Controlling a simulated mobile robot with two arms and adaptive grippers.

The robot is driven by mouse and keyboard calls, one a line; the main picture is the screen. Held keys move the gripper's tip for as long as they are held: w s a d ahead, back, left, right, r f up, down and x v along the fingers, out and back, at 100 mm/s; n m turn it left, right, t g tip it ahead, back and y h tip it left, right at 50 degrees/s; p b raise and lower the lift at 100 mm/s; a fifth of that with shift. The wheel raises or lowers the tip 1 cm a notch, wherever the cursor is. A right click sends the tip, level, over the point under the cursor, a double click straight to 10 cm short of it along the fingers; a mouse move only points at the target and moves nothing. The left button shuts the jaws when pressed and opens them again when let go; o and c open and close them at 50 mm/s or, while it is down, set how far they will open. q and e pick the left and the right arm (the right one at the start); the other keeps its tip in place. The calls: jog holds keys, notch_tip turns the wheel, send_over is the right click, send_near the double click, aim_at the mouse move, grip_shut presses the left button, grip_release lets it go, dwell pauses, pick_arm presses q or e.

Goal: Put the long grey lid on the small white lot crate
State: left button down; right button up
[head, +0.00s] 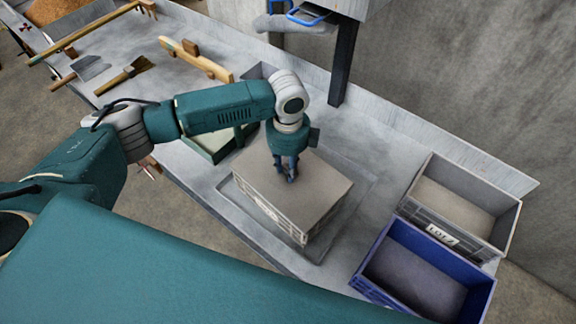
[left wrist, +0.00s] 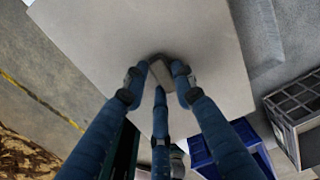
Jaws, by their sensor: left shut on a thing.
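The grey lid (head: 325,187) lies flat over a pale lot crate (head: 284,226) in the middle of the bench in the head view. The lid's edges look close to the crate's rim; I cannot tell whether it is fully seated. My left gripper (head: 288,172) reaches down from above, its fingers shut on the small grip block (left wrist: 161,70) at the lid's middle. The lid fills much of the left wrist view (left wrist: 100,40). The crate's inside is hidden under the lid. My right gripper is not in view.
A grey open crate marked LOT (head: 440,233) and a blue open crate (head: 405,240) stand at the right. A green box (head: 205,148) stands behind my left gripper's arm. A brush (head: 125,76) and wooden tools lie on the far left bench. A dark post (head: 343,65) rises behind.

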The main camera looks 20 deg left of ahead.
pick_arm(q)
jog(key=c, duration=1.3)
grip_release()
jog(key=shift+f, duration=0.1)
jog(key=shift+c, duration=0.2)
notch_tip(320, 180, up, 12)
jog(key=shift+s, duration=0.1)
